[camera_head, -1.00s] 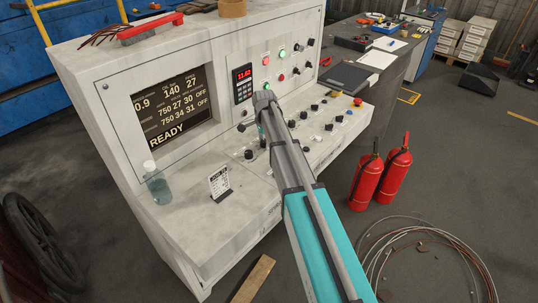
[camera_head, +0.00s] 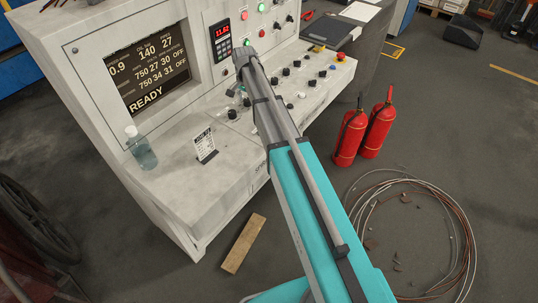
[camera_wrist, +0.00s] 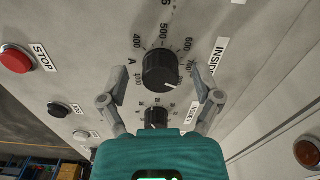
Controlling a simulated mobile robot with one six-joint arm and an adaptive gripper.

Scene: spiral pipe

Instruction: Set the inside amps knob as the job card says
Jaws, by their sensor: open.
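The inside amps knob (camera_wrist: 160,70) is a large black dial in the wrist view, with a scale of hundreds around it and an INSIDE label (camera_wrist: 216,56) to its right. A pale mark shows on its lower right side; the exact reading is hard to tell. My gripper (camera_wrist: 153,71) is open, one finger on each side of the knob; I cannot tell whether they touch it. The job card (camera_head: 205,144) stands on the console ledge in the head view, its writing too small to read. My arm hides the knob there.
A smaller black knob (camera_wrist: 156,117) sits just below, near my palm. A red STOP button (camera_wrist: 15,59) is at the left. In the head view the console screen (camera_head: 145,67) reads READY, a bottle (camera_head: 141,150) stands on the ledge, and two extinguishers (camera_head: 351,135) stand on the floor.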

